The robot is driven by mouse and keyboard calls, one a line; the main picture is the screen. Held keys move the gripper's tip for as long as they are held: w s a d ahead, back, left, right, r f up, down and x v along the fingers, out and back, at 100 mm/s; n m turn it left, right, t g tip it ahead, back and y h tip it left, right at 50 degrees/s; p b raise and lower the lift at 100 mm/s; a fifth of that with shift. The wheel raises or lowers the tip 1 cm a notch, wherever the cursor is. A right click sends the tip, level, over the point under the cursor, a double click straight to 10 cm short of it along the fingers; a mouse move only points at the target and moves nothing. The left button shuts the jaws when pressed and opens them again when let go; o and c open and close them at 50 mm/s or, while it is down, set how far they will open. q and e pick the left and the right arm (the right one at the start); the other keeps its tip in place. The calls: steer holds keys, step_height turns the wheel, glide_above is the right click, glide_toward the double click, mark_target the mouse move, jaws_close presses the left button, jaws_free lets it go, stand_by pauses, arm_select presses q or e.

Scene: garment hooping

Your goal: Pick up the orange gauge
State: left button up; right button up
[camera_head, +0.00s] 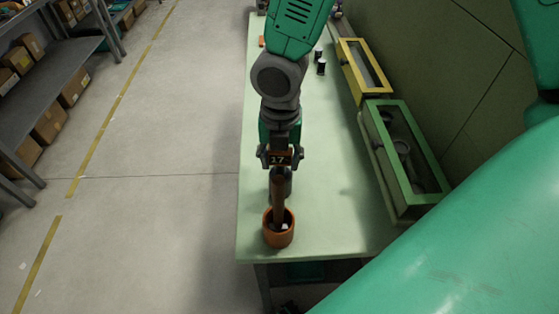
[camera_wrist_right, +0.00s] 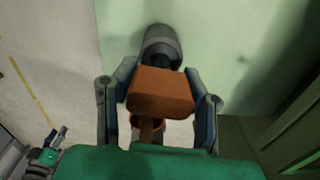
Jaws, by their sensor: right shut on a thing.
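The stem points down over the orange cup (camera_head: 278,240), which stands near the table's front edge. I cannot tell whether the stem's lower end is inside the cup or just in front of it. In the right wrist view, the gauge's orange block (camera_wrist_right: 162,92) sits between the two fingers and hides part of the cup.
The pale green table (camera_head: 335,215) is clear to the right of the cup. A green glass-topped case (camera_head: 412,195) and a yellow one (camera_head: 350,70) line the wall side. Small dark cylinders (camera_head: 321,67) stand farther back. Shelves with boxes (camera_head: 50,122) are across the floor at left.

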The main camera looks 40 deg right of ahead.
step_height(320, 180, up, 10)
steer(key=shift+p, duration=1.2)
steer(key=o, duration=0.4)
jaws_close()
